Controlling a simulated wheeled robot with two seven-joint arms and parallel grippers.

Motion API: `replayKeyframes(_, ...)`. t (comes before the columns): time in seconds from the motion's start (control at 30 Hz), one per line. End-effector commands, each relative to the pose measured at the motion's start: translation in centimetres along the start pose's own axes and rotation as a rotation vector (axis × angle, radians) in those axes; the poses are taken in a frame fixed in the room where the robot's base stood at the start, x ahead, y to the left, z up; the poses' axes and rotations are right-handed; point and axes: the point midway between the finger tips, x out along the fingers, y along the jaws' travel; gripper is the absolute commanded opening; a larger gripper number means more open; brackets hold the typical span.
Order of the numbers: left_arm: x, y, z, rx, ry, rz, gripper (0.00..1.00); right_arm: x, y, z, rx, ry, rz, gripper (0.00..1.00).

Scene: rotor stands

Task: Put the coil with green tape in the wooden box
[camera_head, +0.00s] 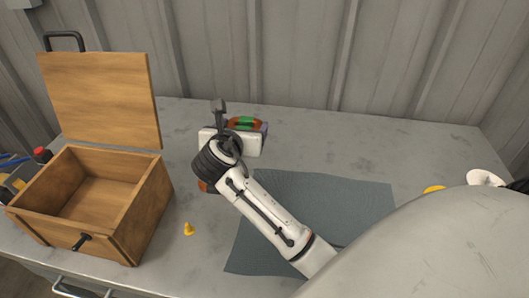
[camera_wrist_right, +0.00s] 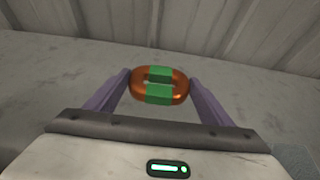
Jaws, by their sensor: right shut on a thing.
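The coil with green tape (camera_head: 243,123) is an oval copper ring with two green bands; it shows clearly in the right wrist view (camera_wrist_right: 176,88). My right gripper (camera_head: 246,127) is shut on it, with its purple fingers at either end of the ring in the wrist view (camera_wrist_right: 160,86). The gripper and coil are over the back middle of the table, right of the box. Whether the coil touches the table I cannot tell. The wooden box (camera_head: 148,212) stands at the left with its lid (camera_head: 100,98) raised; its visible inside looks empty. My left gripper is out of view.
An orange-brown thing (camera_head: 205,187) is mostly hidden behind my right arm. A small yellow cone (camera_head: 188,229) stands right of the box. A dark mat (camera_head: 340,203) lies mid-table. A white round thing (camera_head: 484,178) is at the right. The back right table is clear.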

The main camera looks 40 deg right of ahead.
Motion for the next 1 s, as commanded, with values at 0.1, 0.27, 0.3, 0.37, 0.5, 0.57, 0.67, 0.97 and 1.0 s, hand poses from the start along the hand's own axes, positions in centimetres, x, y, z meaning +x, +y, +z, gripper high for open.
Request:
replayKeyframes(0.1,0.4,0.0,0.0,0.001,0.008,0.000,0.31,1.5,-0.1,-1.4,0.005,-0.001,-0.012,0.42)
replayKeyframes(0.27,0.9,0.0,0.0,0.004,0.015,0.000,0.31,2.7,-0.1,-4.2,0.002,-0.001,-0.012,0.42)
replayKeyframes(0.3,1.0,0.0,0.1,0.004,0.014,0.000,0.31,2.9,-0.1,-4.8,0.003,-0.001,-0.012,0.42)
replayKeyframes(0.37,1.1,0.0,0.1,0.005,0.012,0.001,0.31,3.2,-0.1,-5.4,0.003,-0.003,-0.011,0.42)
replayKeyframes(0.5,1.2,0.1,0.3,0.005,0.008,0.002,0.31,3.5,-0.1,-6.2,0.005,-0.004,-0.011,0.42)
replayKeyframes(0.57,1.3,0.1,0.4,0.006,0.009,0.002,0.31,3.8,-0.1,-6.8,0.003,-0.003,-0.011,0.42)
replayKeyframes(0.67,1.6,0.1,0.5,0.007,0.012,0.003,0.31,4.3,-0.1,-8.2,0.002,-0.002,-0.012,0.42)
replayKeyframes(0.97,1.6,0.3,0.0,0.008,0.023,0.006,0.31,4.8,-0.1,-9.3,0.005,-0.005,-0.010,0.42)
replayKeyframes(1.0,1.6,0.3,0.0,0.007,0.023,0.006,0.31,4.8,-0.1,-9.3,0.004,-0.005,-0.010,0.42)
